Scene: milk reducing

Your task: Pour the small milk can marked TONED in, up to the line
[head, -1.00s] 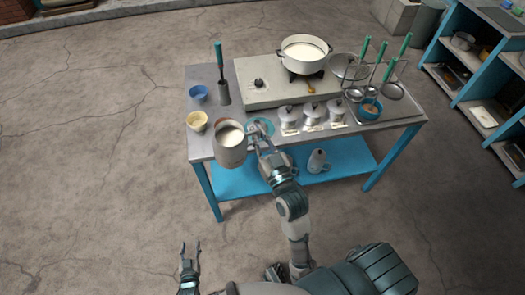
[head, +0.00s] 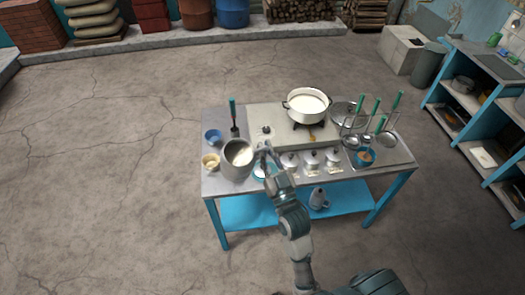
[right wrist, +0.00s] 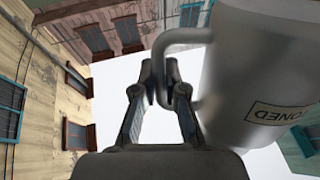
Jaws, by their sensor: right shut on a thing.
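My right gripper (head: 264,150) is shut on the handle (right wrist: 166,45) of a grey metal milk can (head: 238,160). In the right wrist view the can (right wrist: 262,65) carries a label (right wrist: 278,113) reading TONED, seen upside down. White milk shows in its open mouth. The can is over the left front part of the table, apart from the pot; any slight tilt is hard to judge. A white two-handled pot (head: 307,118) with white milk inside stands on the stove (head: 265,115). No line inside it can be made out. My left gripper is out of view.
Blue (head: 212,137) and yellow (head: 210,162) bowls stand at the table's left. Three lidded cans (head: 311,160) line the front. A bottle-like can (head: 318,198) stands on the lower shelf.

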